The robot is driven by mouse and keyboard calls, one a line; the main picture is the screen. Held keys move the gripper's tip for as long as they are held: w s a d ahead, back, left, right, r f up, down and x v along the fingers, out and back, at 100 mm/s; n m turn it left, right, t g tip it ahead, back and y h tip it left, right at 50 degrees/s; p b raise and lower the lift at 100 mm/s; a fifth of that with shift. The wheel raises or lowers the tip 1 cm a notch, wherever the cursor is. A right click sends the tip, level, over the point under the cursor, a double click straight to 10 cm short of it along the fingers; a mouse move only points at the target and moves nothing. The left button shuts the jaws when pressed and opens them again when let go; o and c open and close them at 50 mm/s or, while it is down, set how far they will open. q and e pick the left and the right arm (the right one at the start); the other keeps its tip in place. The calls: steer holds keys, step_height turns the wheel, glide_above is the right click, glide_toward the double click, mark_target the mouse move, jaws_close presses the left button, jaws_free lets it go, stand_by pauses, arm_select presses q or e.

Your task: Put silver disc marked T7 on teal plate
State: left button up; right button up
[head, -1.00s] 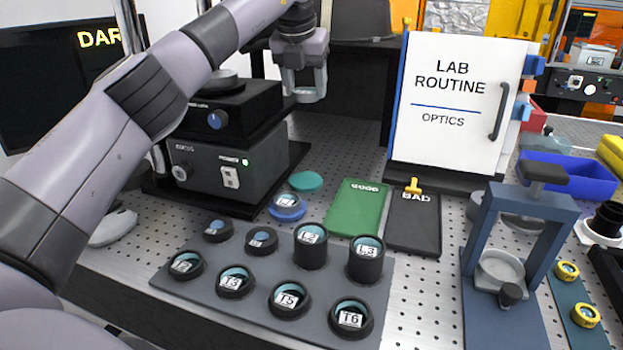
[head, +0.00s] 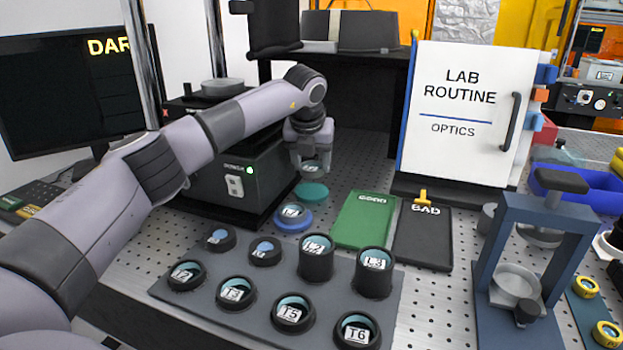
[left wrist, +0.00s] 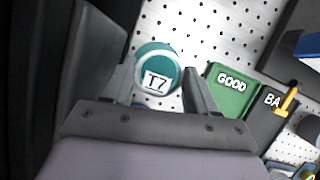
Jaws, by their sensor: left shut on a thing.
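My left gripper (head: 312,164) is shut on the silver disc marked T7 (head: 311,168), just above the teal plate (head: 312,191) in the head view. The plate is a small flat round piece on the perforated bench. In the left wrist view the T7 label on the disc (left wrist: 156,80) faces the camera between the two fingers. Teal shows around and beyond the label; I cannot tell there how much of it is the plate. My right gripper is in neither view.
A blue round holder (head: 293,218) with a labelled disc stands just in front of the teal plate. The green GOOD mat (head: 364,220) and black BAD mat (head: 423,238) lie to the right. A grey instrument box (head: 225,183) stands left. A rack (head: 225,318) holds several labelled optics in front.

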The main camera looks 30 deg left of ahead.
mark_target(310, 169)
arm_select(q)
steer(key=shift+f, duration=2.15)
steer(key=shift+f, duration=0.1)
steer(key=o, duration=0.8)
steer(key=v, duration=1.2)
